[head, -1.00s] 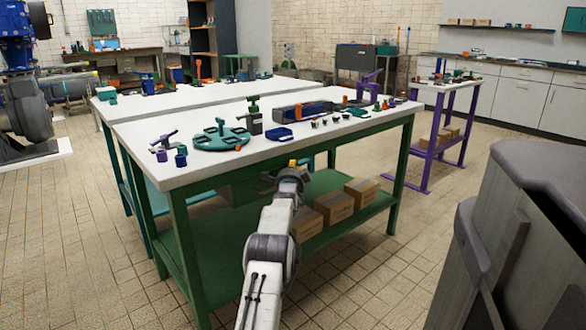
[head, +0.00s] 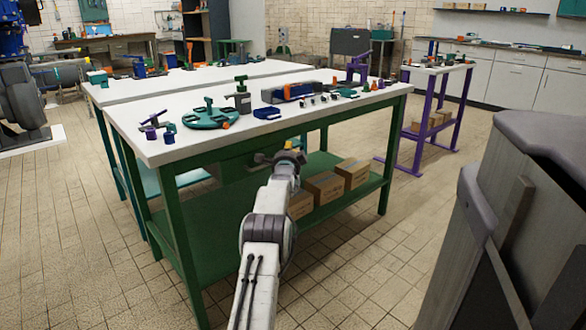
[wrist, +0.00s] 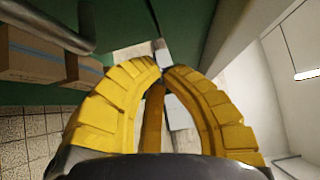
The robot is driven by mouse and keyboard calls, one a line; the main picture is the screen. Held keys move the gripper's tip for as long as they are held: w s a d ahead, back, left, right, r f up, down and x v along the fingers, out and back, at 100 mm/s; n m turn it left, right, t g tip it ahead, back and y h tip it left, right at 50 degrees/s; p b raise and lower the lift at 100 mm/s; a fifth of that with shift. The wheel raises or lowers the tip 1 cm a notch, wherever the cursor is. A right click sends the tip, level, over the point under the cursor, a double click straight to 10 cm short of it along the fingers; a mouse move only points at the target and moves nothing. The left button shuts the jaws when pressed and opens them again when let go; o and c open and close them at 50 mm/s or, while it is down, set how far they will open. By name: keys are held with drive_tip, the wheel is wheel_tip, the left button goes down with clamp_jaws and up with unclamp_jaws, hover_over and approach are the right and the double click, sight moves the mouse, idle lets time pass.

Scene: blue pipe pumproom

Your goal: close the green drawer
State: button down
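The green drawer (head: 230,170) appears as a dark green front under the near edge of the white-topped green workbench (head: 180,148). It is partly hidden behind my arm, and I cannot tell how far it stands out. My gripper (head: 288,150) is low in front of the bench, just below the tabletop edge and close to the drawer's right side. In the wrist view, its yellow fingers (wrist: 161,68) curve together with their tips meeting, and nothing shows held. A grey curved bar (wrist: 50,24), perhaps the drawer handle, lies upper left beside a green surface (wrist: 120,18).
Cardboard boxes (head: 324,188) stand on the bench's lower shelf (head: 235,235). Tools and a teal round fixture (head: 210,116) lie on the benchtop. A purple-legged table (head: 420,130) stands to the right. Tiled floor is open at the front left.

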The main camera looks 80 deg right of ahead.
drive_tip(key=s+a+p, duration=0.1)
drive_tip(key=a, duration=0.8)
drive_tip(key=shift+s+a, duration=0.25)
idle(0.4)
drive_tip(key=shift+a, duration=0.1)
idle(0.4)
